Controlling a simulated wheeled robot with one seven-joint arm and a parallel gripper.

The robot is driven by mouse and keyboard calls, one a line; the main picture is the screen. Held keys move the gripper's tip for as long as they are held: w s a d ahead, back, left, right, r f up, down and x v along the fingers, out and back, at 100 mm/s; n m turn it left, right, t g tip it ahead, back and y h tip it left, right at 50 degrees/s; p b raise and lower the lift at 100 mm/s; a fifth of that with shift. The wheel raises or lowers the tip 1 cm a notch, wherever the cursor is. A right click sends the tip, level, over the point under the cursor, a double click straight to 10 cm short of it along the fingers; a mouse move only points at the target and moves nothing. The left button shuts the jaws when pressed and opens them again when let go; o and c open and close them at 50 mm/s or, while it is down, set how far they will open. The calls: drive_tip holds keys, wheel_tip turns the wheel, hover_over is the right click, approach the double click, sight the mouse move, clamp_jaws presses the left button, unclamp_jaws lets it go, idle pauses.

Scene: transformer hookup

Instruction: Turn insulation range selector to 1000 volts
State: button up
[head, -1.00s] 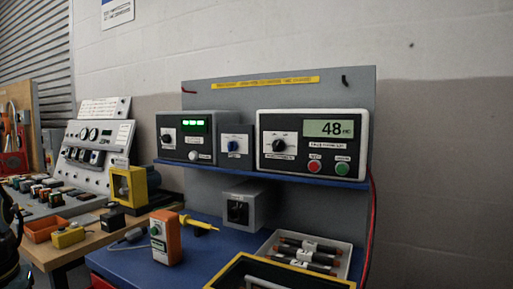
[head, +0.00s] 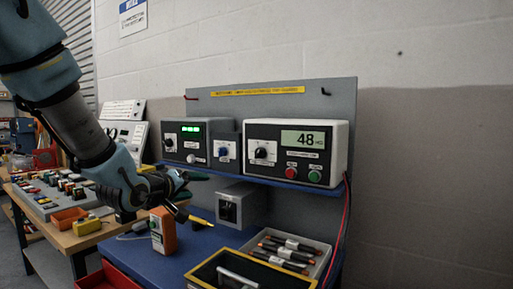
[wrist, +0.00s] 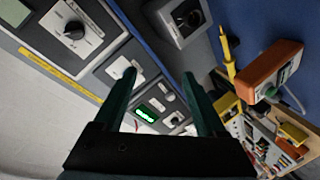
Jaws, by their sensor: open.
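The insulation tester is the white-framed meter (head: 330,165) at the right of the shelf, reading 48. Its black range selector knob (head: 262,152) has a pointer, and its label is too small to read. In the wrist view the knob (wrist: 74,31) is at the upper left, beyond my left finger. My gripper (head: 190,186) is open and empty, in front of and below the left end of the shelf, apart from the knob. In the wrist view the two fingers (wrist: 158,77) are spread with nothing between them.
A grey meter with green display (head: 190,133) and a small box with blue knob (head: 224,150) stand left of the tester. Below are a grey socket box (head: 238,203), an orange handheld device (head: 163,230), a yellow probe (head: 201,220) and a tray of fuses (head: 290,252).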

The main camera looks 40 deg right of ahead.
sight(257, 154)
drive_tip(key=s+d+r+g+h, duration=0.3)
drive_tip(key=s+d+r+h, duration=0.1)
drive_tip(key=s+d+r, duration=0.4)
drive_tip(key=p+x, duration=0.1)
drive_tip(key=x, duration=0.2)
drive_tip(key=p+x, duration=0.2)
drive_tip(key=x, duration=0.2)
drive_tip(key=w+p+x, duration=0.1)
drive_tip(key=x, duration=0.2)
drive_tip(key=shift+d+f, duration=0.25)
drive_tip(key=shift+f, duration=0.2)
clamp_jaws()
